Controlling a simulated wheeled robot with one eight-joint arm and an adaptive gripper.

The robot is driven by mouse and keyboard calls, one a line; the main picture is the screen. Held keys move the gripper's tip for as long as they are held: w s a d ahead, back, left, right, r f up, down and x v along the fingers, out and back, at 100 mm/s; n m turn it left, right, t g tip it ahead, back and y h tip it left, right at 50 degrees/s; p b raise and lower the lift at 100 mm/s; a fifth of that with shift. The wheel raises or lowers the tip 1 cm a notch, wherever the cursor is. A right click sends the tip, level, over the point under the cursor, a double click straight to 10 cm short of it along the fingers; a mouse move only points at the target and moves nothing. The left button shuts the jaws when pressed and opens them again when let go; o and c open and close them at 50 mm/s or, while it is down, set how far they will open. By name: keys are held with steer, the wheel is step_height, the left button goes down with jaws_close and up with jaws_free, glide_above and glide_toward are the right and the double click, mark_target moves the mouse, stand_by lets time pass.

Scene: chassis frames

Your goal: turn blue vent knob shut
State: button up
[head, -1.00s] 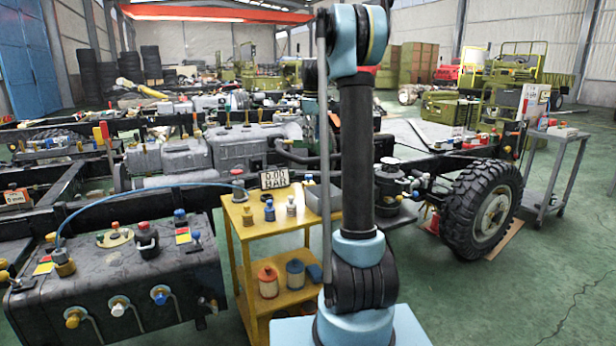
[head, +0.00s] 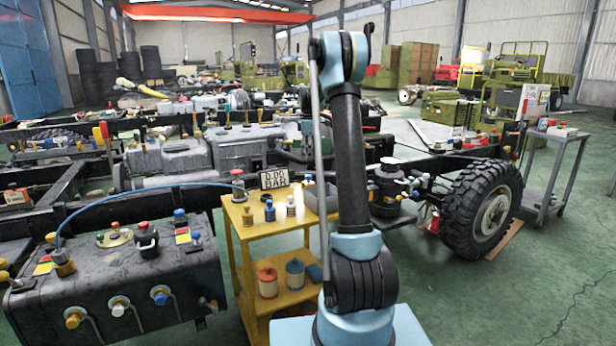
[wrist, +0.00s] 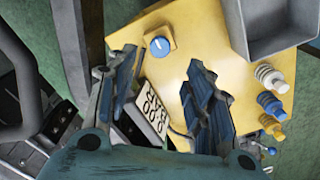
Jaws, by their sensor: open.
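A round blue knob (wrist: 159,46) with a white mark sits on a small yellow block at the cart top, in the wrist view. I take it to be the vent knob. My gripper (wrist: 160,60) is open, its two dark blue fingers spread to the left and right. The knob shows between the fingertips and slightly beyond them; the gap in height is unclear, and I see no contact. A display reading 0.00 BAR (wrist: 144,108) lies below the knob; it also stands on the cart in the head view (head: 274,178). My arm hides the gripper there.
The yellow cart (head: 243,232) also holds a grey tray (wrist: 272,25) and several fittings (wrist: 271,103) close to the right finger. A dark tank (head: 110,275) with several knobs, some blue, stands left. A truck wheel (head: 484,210) is at right; green floor is clear at front right.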

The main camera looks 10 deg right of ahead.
mark_target(309, 176)
step_height(309, 176, down, 10)
steer(key=shift+r, duration=0.1)
stand_by(0.4)
steer(key=c, duration=1.1)
